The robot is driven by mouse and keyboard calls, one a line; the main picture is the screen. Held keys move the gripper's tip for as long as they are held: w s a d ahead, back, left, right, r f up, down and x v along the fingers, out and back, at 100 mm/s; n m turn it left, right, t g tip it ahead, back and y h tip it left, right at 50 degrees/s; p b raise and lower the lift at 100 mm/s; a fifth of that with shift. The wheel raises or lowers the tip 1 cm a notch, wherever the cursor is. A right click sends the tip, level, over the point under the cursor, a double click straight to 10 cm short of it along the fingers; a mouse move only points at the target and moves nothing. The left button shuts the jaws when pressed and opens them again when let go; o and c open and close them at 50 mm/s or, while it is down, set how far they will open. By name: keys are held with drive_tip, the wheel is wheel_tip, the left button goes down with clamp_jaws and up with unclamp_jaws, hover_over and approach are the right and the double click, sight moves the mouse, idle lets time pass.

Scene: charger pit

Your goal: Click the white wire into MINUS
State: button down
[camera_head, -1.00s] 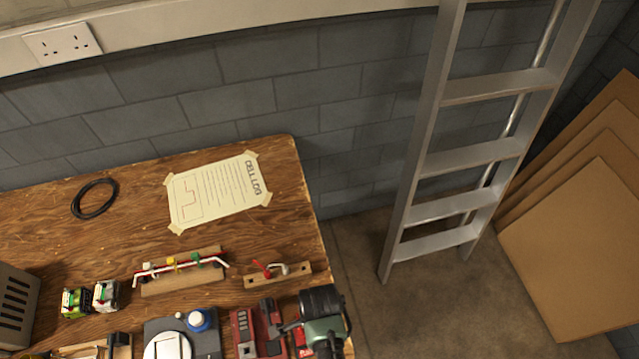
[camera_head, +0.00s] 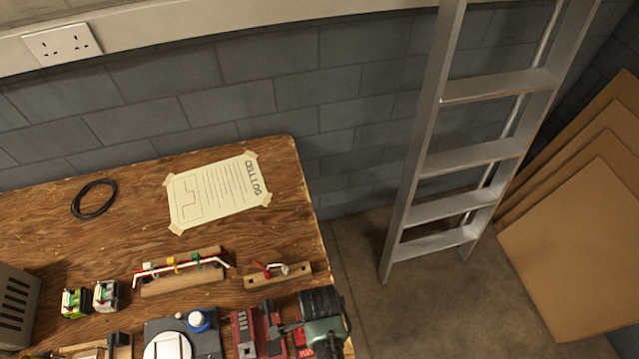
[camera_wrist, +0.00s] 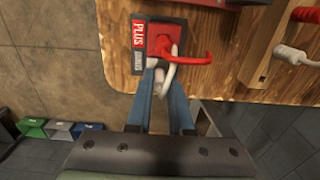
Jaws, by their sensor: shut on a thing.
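In the wrist view, my gripper (camera_wrist: 167,100) is shut on the white wire (camera_wrist: 168,78), a short bent piece between the blue fingertips. The wire's upper end meets the lower part of the red terminal block (camera_wrist: 165,35), beside the dark MINUS label (camera_wrist: 138,62). I cannot tell whether it is seated. A red wire (camera_wrist: 200,58) comes out of the block next to the red PLUS label (camera_wrist: 138,33) and bends to the right.
A short wooden holder (camera_head: 300,274) with red and white pieces stands behind the block. A longer wire rack (camera_head: 180,284), two small cells (camera_head: 106,296) and a grey device (camera_head: 205,345) lie to the left. The bench edge is close on the right.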

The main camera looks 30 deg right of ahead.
idle(0.4)
drive_tip(key=c, duration=0.7)
unclamp_jaws()
drive_tip(key=shift+c, duration=0.2)
drive_tip(key=shift+r, duration=0.15)
drive_tip(key=shift+r+p, duration=3.45)
drive_tip(key=shift+p, duration=0.25)
